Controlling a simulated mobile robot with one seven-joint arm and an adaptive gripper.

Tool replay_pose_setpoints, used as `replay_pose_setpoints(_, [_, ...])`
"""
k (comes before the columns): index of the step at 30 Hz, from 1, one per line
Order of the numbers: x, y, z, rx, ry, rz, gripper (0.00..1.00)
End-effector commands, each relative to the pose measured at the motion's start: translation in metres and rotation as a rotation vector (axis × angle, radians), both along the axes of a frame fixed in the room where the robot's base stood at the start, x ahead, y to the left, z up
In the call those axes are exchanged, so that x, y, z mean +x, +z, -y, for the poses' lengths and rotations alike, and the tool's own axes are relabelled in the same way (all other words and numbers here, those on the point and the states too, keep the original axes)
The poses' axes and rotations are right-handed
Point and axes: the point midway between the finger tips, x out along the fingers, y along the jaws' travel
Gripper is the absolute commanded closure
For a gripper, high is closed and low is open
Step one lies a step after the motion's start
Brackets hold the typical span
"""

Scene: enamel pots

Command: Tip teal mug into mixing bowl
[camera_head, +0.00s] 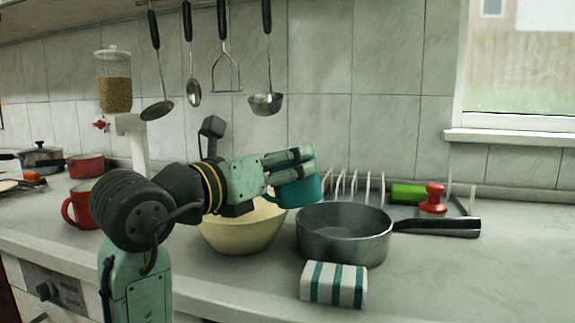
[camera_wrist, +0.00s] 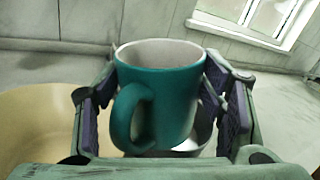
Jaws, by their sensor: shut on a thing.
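The teal mug (camera_head: 297,193) is held in my gripper (camera_head: 307,163) above the counter, near the right rim of the mixing bowl. In the wrist view the mug (camera_wrist: 175,95) sits between the two finger pads of my gripper (camera_wrist: 165,115), with its handle towards the camera and its white inside showing at the top. It looks close to upright; its contents cannot be seen. The cream mixing bowl (camera_head: 240,232) stands on the counter behind and below my arm, which hides part of its rim. The bowl (camera_wrist: 40,125) also shows at the left of the wrist view.
A grey saucepan (camera_head: 345,238) stands right of the bowl, its handle pointing right. A striped folded cloth (camera_head: 334,285) lies in front of it. A wire rack (camera_head: 372,190) stands behind. A red mug (camera_head: 80,206) is at left. Utensils (camera_head: 224,60) hang above. The counter at right is clear.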

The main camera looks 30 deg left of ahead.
Motion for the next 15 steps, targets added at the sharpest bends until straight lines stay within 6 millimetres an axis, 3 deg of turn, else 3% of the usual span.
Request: replay_pose_setpoints(15, [0.000, 0.007, -0.015, -0.155, 0.000, -0.002, 0.94])
